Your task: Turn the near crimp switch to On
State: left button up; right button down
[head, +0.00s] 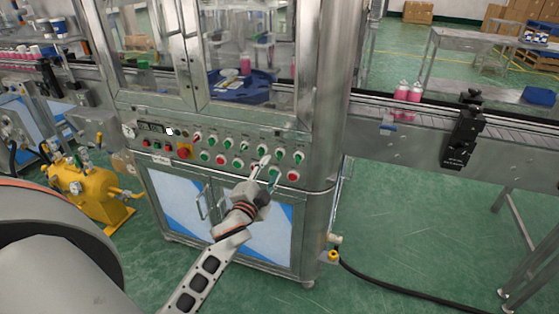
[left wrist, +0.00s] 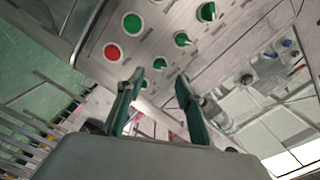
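The control panel (head: 215,147) on the front of the steel machine holds rows of green and red buttons and green rotary switches. In the left wrist view, several green switches with raised handles run in a diagonal row, one at the top (left wrist: 207,12), one in the middle (left wrist: 182,39) and one lower (left wrist: 160,63). I cannot read which one is the near crimp switch. My left gripper (head: 266,172) is at the right part of the panel, and its fingers (left wrist: 157,102) stand apart with nothing held. The lower switch shows just beyond the gap between them. My right gripper is not in view.
A red button (left wrist: 112,52) and a green button (left wrist: 132,24) sit beside the switches. Cabinet doors (head: 225,215) with handles are below the panel. A conveyor (head: 415,115) with pink bottles (head: 408,92) runs right. A yellow pump (head: 88,190) stands left on the green floor.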

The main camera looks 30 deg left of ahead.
aim_at(278, 158)
pick_arm(q)
jog(key=x, duration=0.6)
jog(key=shift+w+a, duration=0.1)
jog(key=shift+w, duration=0.1)
grip_shut()
